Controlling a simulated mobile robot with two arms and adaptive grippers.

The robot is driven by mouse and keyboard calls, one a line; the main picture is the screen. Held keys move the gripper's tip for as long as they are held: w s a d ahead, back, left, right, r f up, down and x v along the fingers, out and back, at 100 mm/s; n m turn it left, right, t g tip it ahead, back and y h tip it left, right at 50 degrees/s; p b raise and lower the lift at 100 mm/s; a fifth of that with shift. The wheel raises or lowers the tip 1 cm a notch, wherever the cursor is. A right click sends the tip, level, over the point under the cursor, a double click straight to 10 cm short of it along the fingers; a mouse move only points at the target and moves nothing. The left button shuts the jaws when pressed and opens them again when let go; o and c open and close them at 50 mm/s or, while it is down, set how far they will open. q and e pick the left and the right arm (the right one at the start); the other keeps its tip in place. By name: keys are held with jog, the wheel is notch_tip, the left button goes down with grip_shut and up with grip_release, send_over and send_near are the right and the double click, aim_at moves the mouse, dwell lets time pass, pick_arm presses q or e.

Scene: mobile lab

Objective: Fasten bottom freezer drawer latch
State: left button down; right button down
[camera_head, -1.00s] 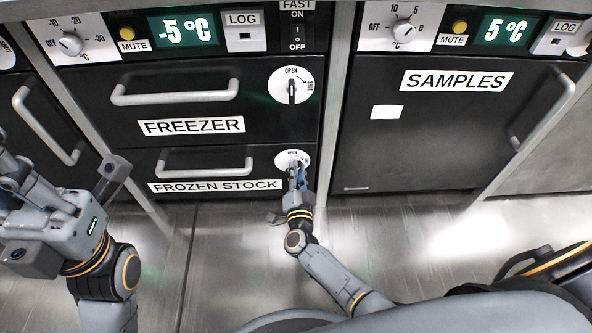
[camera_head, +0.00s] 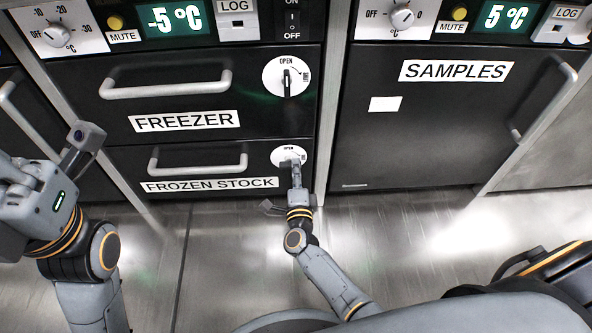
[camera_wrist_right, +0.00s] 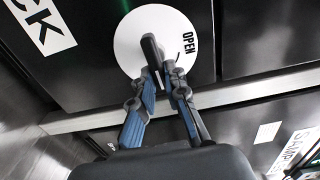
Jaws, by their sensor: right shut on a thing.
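The bottom drawer (camera_head: 215,161), labelled FROZEN STOCK, sits flush in the freezer front. Its latch is a white round dial (camera_head: 278,156) marked OPEN, with a black handle (camera_wrist_right: 151,52) at its middle in the right wrist view. My right gripper (camera_head: 296,165) reaches up to this dial and hides part of it. In the right wrist view its blue-grey fingers (camera_wrist_right: 166,76) are shut on the outer end of the black handle. The handle's exact angle is hard to judge. My left gripper (camera_head: 12,180) is at the left edge, away from the drawer; its fingers are unclear.
The upper FREEZER drawer (camera_head: 200,68) has a handle and its own latch dial (camera_head: 279,64). The SAMPLES cabinet (camera_head: 430,135) is closed at the right, beyond a metal post (camera_head: 337,80). The metal floor (camera_head: 240,250) in front is clear.

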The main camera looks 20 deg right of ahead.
jog(key=shift+f+m, duration=0.1)
jog(key=shift+m, duration=0.2)
jog(key=c, duration=1.4)
grip_release()
jog(key=shift+o, duration=0.2)
jog(key=shift+s, duration=0.1)
jog(key=v, duration=0.7)
jog(key=shift+s, duration=0.2)
jog(key=shift+a, duration=0.1)
